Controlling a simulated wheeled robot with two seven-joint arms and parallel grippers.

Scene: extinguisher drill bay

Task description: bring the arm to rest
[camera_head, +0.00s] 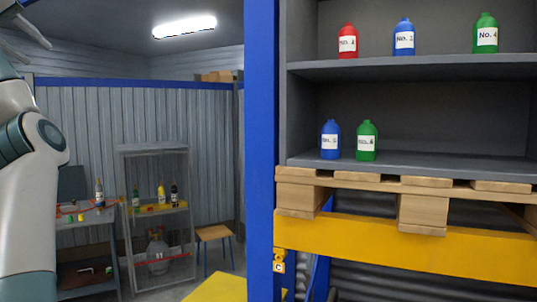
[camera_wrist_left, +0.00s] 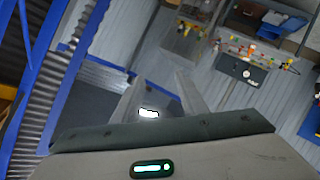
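My left arm (camera_head: 28,190) comes in at the left edge of the head view, raised upright. My left gripper (camera_head: 32,32) is in the top left corner, partly cut off by the frame. In the left wrist view the two fingers of my left gripper (camera_wrist_left: 165,86) stand apart with nothing between them. It touches nothing that I can see. My right gripper is in neither view.
A blue post (camera_head: 260,130) stands right of my arm. Beside it, a grey shelf (camera_head: 420,68) holds red, blue and green bottles, above wooden pallet blocks and a yellow beam (camera_head: 400,248). Farther back are a grey rack (camera_head: 152,150) and a stool (camera_head: 213,233).

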